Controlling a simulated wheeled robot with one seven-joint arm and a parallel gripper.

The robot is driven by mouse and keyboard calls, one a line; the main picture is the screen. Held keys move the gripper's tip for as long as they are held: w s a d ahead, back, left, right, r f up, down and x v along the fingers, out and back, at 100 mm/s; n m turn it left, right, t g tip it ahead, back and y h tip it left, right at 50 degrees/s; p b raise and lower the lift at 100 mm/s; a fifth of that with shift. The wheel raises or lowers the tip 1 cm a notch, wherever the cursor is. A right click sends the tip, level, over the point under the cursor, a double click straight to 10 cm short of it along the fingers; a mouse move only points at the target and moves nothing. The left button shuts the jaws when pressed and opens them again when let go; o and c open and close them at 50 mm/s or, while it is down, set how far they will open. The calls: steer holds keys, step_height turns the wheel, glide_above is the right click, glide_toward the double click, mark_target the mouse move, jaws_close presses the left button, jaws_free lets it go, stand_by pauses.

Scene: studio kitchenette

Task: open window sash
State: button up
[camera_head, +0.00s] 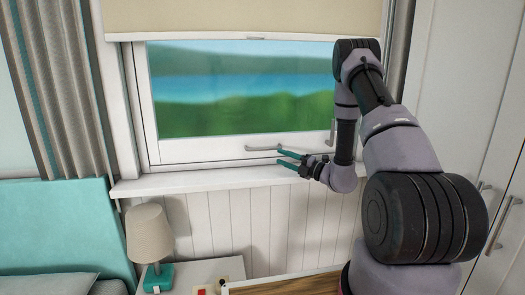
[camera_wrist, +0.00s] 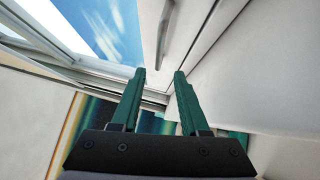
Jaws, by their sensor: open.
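The window sash (camera_head: 200,152) is a white frame around a pane with a green and blue view, and it looks shut in the head view. Its grey bar handle (camera_head: 263,148) is on the bottom rail; in the wrist view the handle (camera_wrist: 163,45) is ahead of the fingers. My gripper (camera_head: 284,158) has green fingers, open and empty, just below and right of the handle's middle. In the wrist view my gripper (camera_wrist: 159,75) points toward the handle with a gap between. I cannot tell if a finger touches the sash.
A white sill (camera_head: 200,182) runs under the window. A beige blind (camera_head: 220,18) covers the top. A grey curtain (camera_head: 65,90) hangs at the left. Below are a lamp (camera_head: 148,232) and a small white table (camera_head: 195,268). Tall white cupboards (camera_head: 460,90) stand at the right.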

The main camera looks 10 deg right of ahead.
mark_target(262, 149)
steer(key=x, duration=1)
steer(key=shift+s, duration=0.1)
jaws_close()
stand_by(1.1)
